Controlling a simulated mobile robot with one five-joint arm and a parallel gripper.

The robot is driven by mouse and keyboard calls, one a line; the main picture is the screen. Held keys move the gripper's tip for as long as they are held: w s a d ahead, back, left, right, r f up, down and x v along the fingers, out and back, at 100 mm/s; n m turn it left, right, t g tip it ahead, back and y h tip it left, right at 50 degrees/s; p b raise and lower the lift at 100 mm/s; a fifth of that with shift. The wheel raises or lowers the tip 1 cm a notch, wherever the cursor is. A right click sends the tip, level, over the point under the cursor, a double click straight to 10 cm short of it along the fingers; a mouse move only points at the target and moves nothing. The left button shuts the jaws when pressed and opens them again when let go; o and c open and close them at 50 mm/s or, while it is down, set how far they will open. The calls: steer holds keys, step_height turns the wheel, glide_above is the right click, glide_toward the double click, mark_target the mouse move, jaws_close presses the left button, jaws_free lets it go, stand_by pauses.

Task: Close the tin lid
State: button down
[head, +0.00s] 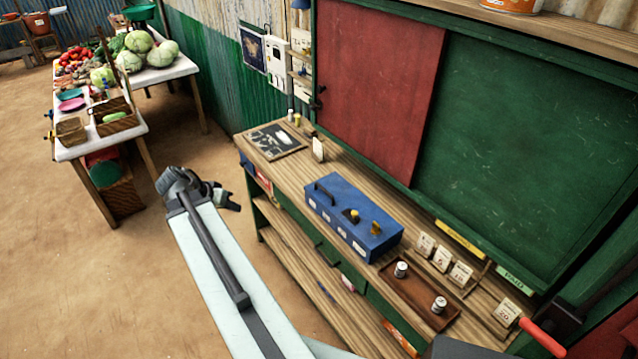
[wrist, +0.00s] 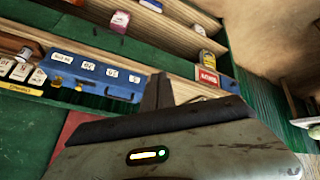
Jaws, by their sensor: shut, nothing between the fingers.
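The blue tin (head: 345,208) stands on the wooden counter, right of my gripper in the head view. It has a dark handle, two yellowish pieces on top and white labels along its front. Its top looks flat, but I cannot tell whether the lid is fully down. The tin also shows, tilted, at the upper left of the wrist view (wrist: 68,72). My gripper (head: 232,200) is shut and empty, in front of the counter and clear of the tin. Its dark fingers also show in the wrist view (wrist: 157,92).
A wooden tray (head: 412,303) with two small cans sits right of the tin, near price cards (head: 442,258). A dark slate (head: 275,142) lies at the counter's left end. A produce table (head: 62,152) stands at the far left. The dirt floor between is open.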

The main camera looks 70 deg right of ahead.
steer(key=s+d+r+m+g+h, duration=0.1)
steer(key=s+d+r+m+g, duration=0.2)
steer(key=s+d, duration=0.5)
steer(key=s+d+r+m+g+h, duration=0.1)
steer(key=s+d+r+m, duration=0.2)
steer(key=s+d+m, duration=0.3)
steer(key=n+b, duration=0.1)
steer(key=b, duration=0.5)
glide_above(324, 190)
steer(key=w+a, duration=0.1)
steer(key=a, duration=0.1)
step_height(324, 190, down, 6)
step_height(324, 190, down, 3)
steer(key=b, duration=0.2)
steer(key=shift+d+b, duration=0.1)
steer(key=shift+b, duration=0.2)
steer(key=shift+d+f+b, duration=0.1)
steer(key=shift+f+b, duration=0.25)
steer(key=shift+w+a+f+b, duration=0.1)
steer(key=shift+a+f+b, duration=0.1)
steer(key=shift+f+b, duration=0.85)
steer(key=shift+r, duration=0.2)
